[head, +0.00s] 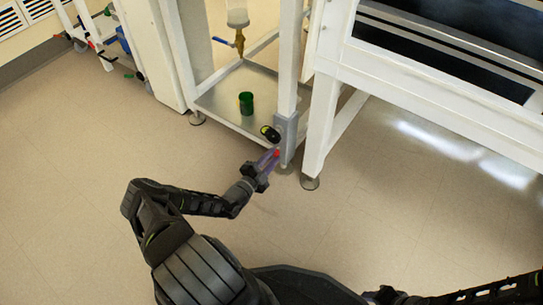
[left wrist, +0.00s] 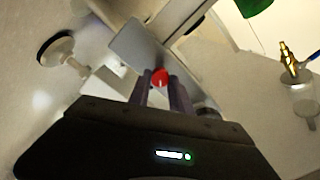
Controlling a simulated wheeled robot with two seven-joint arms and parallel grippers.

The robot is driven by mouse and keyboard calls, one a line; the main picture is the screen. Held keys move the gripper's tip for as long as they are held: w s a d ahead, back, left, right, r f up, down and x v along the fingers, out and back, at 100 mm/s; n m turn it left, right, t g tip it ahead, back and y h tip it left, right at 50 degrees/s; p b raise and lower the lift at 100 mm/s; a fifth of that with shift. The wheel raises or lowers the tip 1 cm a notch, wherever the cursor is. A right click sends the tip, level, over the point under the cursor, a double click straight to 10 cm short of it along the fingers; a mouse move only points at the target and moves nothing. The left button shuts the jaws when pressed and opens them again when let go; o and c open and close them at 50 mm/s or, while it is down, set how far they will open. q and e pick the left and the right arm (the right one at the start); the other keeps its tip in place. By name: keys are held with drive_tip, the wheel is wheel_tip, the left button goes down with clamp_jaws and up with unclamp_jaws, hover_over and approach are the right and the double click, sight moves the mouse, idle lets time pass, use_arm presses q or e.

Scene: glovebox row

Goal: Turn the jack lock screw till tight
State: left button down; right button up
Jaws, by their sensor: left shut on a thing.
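The jack lock screw shows as a small red knob (head: 277,153) low on the front of the white post at the frame's corner. It also shows in the left wrist view as a red knob (left wrist: 159,77) between my fingertips. My left gripper (head: 271,157) is shut on the knob, its purple fingers reaching it from the lower left. The screw's shaft is hidden. My right gripper (head: 384,294) is at the bottom edge of the head view, far from the screw; its jaws are too small and dark to read.
A grey bracket (head: 286,128) surrounds the post above the knob, with a black and green item (head: 270,133) beside it. A green cup (head: 246,103) stands on the low metal shelf (head: 222,105). A white bench leg (head: 319,130) is close on the right. The floor in front is clear.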

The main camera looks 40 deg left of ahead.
use_arm(q)
drive_tip(key=m+p, duration=0.1)
drive_tip(key=m, duration=0.6)
drive_tip(key=shift+d+p, duration=0.1)
drive_tip(key=shift+p, duration=0.3)
drive_tip(key=m+p, duration=0.1)
drive_tip(key=m, duration=0.5)
drive_tip(key=shift+f+m, duration=0.1)
drive_tip(key=shift+m, duration=0.3)
drive_tip(key=m+p, duration=0.2)
drive_tip(key=m, duration=0.5)
drive_tip(key=m+p, duration=0.1)
drive_tip(key=m, duration=0.5)
drive_tip(key=shift+a+f+m+p, duration=0.1)
drive_tip(key=shift+a+m+p, duration=0.1)
drive_tip(key=shift+m+p, duration=0.15)
drive_tip(key=c, duration=1.2)
unclamp_jaws()
